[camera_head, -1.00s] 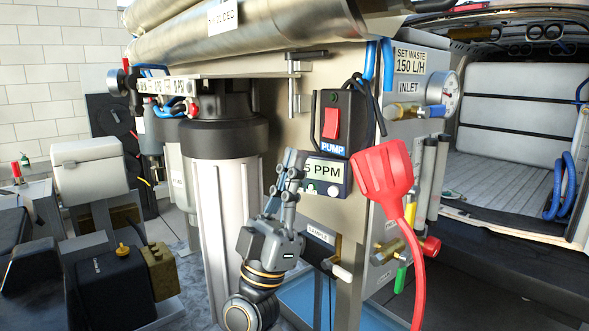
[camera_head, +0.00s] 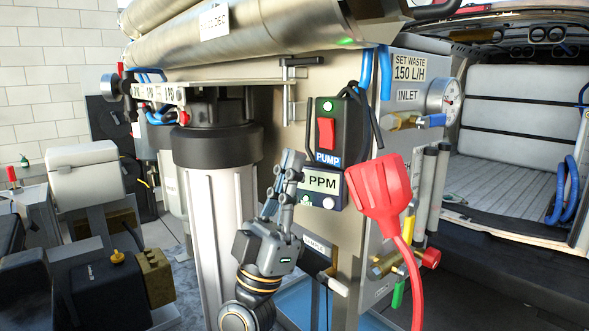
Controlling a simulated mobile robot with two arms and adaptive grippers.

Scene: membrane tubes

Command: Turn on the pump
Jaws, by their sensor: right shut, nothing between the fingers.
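The pump switch is a red rocker (camera_head: 326,133) on a dark box (camera_head: 349,130) labelled PUMP, on the front of the beige machine panel. A small light (camera_head: 327,106) sits above the rocker and looks greenish. Below is a meter (camera_head: 322,184) with a PPM display. My right gripper (camera_head: 291,157) is in front of the panel, left of and slightly below the switch, fingers pointing up. It is shut and empty, and appears apart from the rocker. My left gripper is not in view.
A red plug with a cable (camera_head: 379,189) hangs right of the meter. A tall white filter housing (camera_head: 208,230) stands behind and left of my gripper. Valves (camera_head: 402,262) and an inlet gauge (camera_head: 449,102) project at right. An open van interior (camera_head: 515,175) lies beyond.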

